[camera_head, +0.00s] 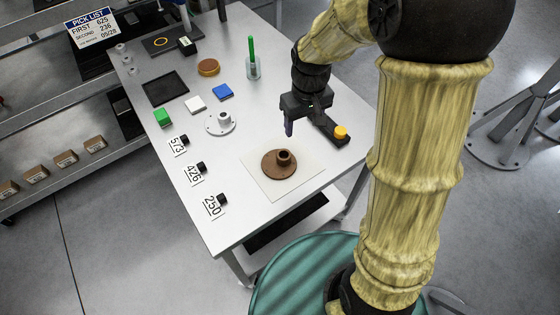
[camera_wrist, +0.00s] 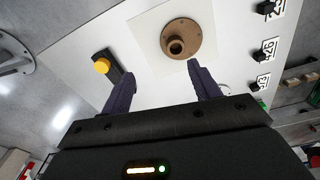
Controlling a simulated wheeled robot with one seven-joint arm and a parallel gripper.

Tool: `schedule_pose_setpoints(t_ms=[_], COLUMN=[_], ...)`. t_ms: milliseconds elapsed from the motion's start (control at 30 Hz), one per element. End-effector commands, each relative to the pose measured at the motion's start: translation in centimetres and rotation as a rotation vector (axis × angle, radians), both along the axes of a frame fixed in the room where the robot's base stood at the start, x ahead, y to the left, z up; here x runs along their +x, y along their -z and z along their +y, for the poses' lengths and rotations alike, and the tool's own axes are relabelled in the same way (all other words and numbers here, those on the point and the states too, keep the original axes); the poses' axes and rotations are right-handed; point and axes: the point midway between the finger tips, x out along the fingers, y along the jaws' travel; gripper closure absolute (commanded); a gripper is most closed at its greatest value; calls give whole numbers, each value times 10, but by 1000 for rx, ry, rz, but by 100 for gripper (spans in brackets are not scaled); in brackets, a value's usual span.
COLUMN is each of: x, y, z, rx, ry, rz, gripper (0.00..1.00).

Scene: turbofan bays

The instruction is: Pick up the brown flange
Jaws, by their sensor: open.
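The brown flange (camera_head: 281,163) lies flat on a pale square sheet (camera_head: 262,182) near the front of the table, its short hub pointing up. In the wrist view the brown flange (camera_wrist: 182,38) sits ahead of and between the fingers, toward the right one. My gripper (camera_head: 290,127) is above the table, behind the flange in the head view and apart from it. In the wrist view my gripper (camera_wrist: 158,82) has its two dark fingers spread wide with nothing between them.
A yellow-topped button box (camera_head: 338,134) stands right of the flange, close to my gripper. A white flange (camera_head: 220,123), coloured blocks (camera_head: 222,91), a brown disc (camera_head: 208,67), a cup with a green stick (camera_head: 253,68) and number tags (camera_head: 195,174) stand farther back or left.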

Motion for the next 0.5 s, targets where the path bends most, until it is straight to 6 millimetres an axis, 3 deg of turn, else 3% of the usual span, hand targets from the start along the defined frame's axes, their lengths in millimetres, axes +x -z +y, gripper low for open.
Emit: schedule_pose_setpoints(t_ms=[100, 200, 500], x=[20, 26, 27], y=[4, 5, 5], z=[31, 42, 44], rx=[-13, -18, -19], ry=[-113, -158, -165], rz=[42, 60, 62], gripper=[38, 38, 38])
